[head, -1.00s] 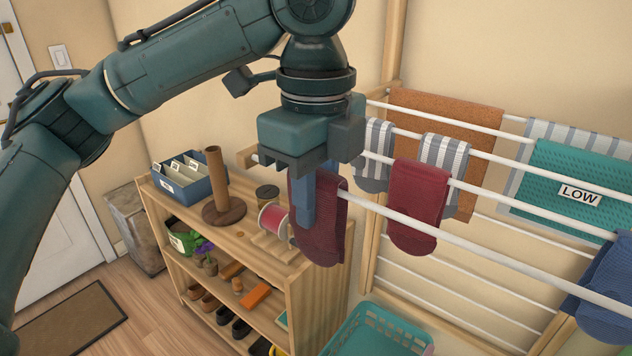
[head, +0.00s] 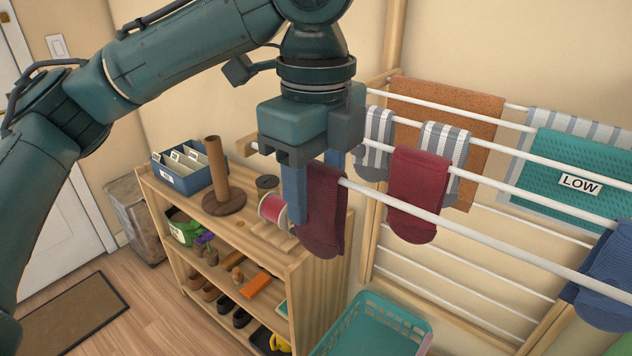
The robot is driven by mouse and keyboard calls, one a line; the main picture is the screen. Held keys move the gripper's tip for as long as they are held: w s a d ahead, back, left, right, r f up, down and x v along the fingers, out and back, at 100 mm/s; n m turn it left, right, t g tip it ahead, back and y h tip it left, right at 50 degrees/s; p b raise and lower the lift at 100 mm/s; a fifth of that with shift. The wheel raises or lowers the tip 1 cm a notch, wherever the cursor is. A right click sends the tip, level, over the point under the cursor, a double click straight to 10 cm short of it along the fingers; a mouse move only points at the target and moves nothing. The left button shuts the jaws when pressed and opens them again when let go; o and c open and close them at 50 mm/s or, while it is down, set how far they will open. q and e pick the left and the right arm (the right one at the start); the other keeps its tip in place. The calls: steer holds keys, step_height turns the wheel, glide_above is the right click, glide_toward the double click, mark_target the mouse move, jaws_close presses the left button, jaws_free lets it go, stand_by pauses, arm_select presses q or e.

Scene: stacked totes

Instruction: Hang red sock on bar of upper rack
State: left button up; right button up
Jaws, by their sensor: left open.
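One red sock (head: 322,222) hangs folded over the front white bar (head: 450,225) of the upper rack, near the bar's left end. A second red sock (head: 418,190) hangs over the bar behind it, further right. My left gripper (head: 315,195) points down at the front red sock with its blue fingers apart. One finger is in front of the sock's left edge and the other shows behind the bar. The gripper is open and partly hides the sock's top. My right gripper is not in view.
Striped socks (head: 443,148), an orange towel (head: 470,105), a teal LOW towel (head: 580,175) and blue socks (head: 605,290) hang on the other bars and to the right. A wooden shelf (head: 310,290) stands below left, with a teal basket (head: 370,325) beside it. The bar right of the sock is free.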

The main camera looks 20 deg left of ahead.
arm_select(q)
step_height(320, 180, up, 12)
steer(key=shift+r+p, duration=0.1)
steer(key=shift+p, duration=1.15)
steer(key=shift+r, duration=0.5)
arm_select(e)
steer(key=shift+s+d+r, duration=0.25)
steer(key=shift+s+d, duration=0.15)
